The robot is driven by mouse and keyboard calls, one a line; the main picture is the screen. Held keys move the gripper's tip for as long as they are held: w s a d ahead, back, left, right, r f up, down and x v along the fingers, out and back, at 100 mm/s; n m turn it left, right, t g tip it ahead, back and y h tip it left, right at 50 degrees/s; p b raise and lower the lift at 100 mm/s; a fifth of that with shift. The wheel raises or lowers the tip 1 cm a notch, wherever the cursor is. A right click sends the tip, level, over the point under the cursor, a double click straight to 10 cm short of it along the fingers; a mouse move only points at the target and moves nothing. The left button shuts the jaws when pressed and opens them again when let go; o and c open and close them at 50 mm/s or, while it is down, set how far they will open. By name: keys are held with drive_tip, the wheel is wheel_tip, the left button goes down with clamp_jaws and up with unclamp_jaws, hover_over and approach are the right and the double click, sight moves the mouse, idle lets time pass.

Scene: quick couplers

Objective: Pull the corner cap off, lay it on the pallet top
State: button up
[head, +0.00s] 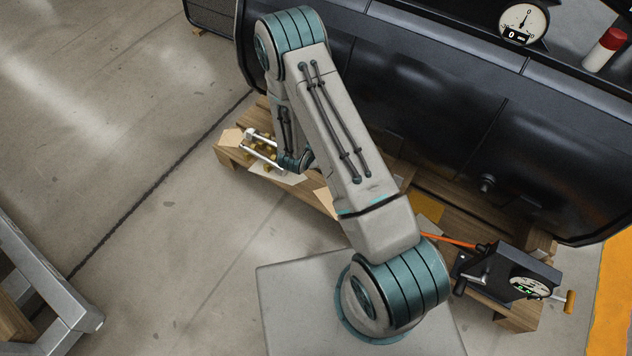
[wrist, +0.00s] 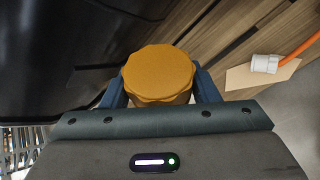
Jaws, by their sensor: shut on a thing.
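The orange-yellow corner cap (wrist: 158,75), round with a scalloped rim, fills the middle of the wrist view. My gripper (wrist: 158,88) is shut on it, with one dark blue finger on each side. The near side of the cap and what lies under it are hidden, so I cannot tell whether it is still seated. The wooden pallet top (wrist: 232,32) shows beyond the cap in the wrist view. In the head view the pallet (head: 232,158) runs along the black tank, and my arm covers its middle. The cap and fingertips cannot be clearly made out there.
The black tank (head: 430,90) stands close behind the pallet. A white connector (wrist: 265,63) with an orange hose lies on a cardboard piece (wrist: 240,80) at right. A dark gauge box (head: 508,273) stands at the pallet's right end. Floor (head: 130,90) is clear at left.

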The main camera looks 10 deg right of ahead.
wheel_tip(320, 180, down, 16)
drive_tip(key=w+n+h+b, duration=0.1)
drive_tip(key=n+h+b, duration=0.1)
drive_tip(key=n+b, duration=0.45)
drive_tip(key=n+t+b, duration=0.3)
drive_tip(key=n+b, duration=0.1)
drive_tip(key=b, duration=0.3)
hover_over(316, 187)
wheel_tip(316, 187, down, 9)
drive_tip(key=shift+w+r+y, duration=0.15)
drive_tip(key=shift+w+y, duration=0.05)
drive_tip(key=shift+y, duration=0.2)
drive_tip(key=shift+r+p, duration=0.2)
drive_tip(key=shift+p, duration=0.2)
drive_tip(key=shift+s+f+b, duration=0.1)
drive_tip(key=shift+f+b, duration=2.45)
drive_tip(key=shift+f, duration=1.4)
drive_tip(key=shift+f+b, duration=0.3)
drive_tip(key=shift+f, duration=0.15)
drive_tip(key=o, duration=1.2)
drive_tip(key=shift+c, duration=0.2)
